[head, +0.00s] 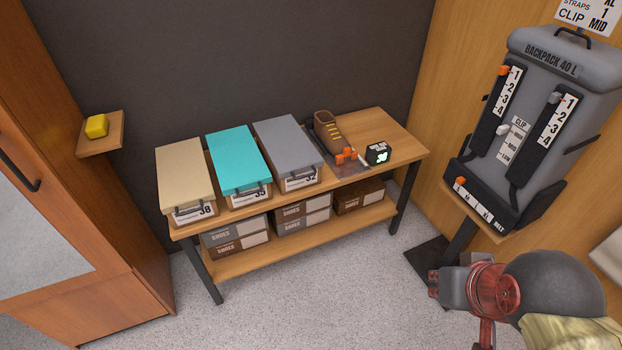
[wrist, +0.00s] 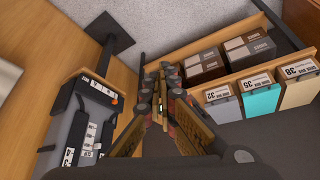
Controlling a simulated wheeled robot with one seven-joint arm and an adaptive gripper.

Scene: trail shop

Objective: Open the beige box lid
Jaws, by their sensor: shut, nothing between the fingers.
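The beige box (head: 186,177) stands at the left end of the shelf's top board in the head view. Its lid is shut, and a dark handle (head: 188,212) sits at its front edge above a label reading 38. The box also shows at the right edge of the wrist view (wrist: 296,96), turned over in the picture. My gripper (wrist: 162,78) is shut and empty in the wrist view, well apart from the box. In the head view part of my arm shows at the lower right, far from the box.
A turquoise box (head: 237,160) and a grey box (head: 287,143) stand beside it, lids shut. A brown boot (head: 327,132) and a small black device (head: 378,153) are farther right. Several shoe boxes fill the lower board. A backpack stand (head: 540,110) is at right, a cabinet (head: 75,230) at left.

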